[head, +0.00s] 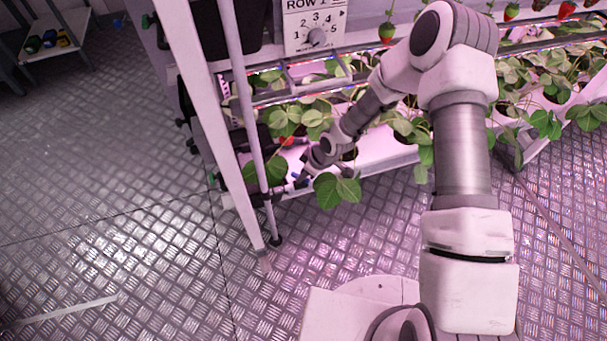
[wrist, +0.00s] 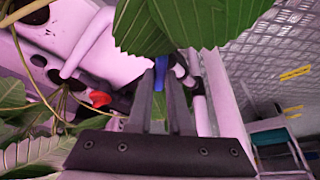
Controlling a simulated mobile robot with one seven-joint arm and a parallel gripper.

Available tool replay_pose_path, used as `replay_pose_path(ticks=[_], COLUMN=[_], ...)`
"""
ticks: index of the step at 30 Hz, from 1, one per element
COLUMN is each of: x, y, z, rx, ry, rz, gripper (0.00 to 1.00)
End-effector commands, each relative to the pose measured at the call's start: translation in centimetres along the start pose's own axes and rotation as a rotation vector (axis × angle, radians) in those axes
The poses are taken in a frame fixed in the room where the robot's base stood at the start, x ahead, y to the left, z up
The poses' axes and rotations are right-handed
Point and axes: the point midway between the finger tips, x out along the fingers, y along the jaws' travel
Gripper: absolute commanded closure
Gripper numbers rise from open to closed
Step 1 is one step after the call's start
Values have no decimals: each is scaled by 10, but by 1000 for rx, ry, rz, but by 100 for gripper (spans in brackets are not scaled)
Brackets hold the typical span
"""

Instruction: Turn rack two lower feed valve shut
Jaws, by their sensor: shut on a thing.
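A small blue valve handle (wrist: 160,72) shows between the fingertips of my gripper (wrist: 160,76) in the wrist view. The two dark fingers are shut on it. In the head view my gripper (head: 303,180) is low at the left end of the planted rack (head: 385,155), just inside its front post. Leaves and my own wrist hide most of the valve there. The valve body and the exact angle of the handle cannot be made out. No label marking this valve is readable.
A white rack post (head: 215,130) stands left of my gripper. Large leaves (head: 338,190) hang beside it and cover the top of the wrist view. A red berry (wrist: 98,98) is left of the fingers. Open metal floor (head: 100,180) lies left.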

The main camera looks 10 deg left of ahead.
Motion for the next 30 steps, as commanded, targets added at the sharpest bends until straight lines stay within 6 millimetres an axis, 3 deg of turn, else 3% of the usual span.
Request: replay_pose_path(ticks=[18, 30], x=[1, 1], y=[-5, -6], z=[-2, -2], rx=[508, 684], ry=[0, 0], rz=[214, 285], gripper=[100, 100])
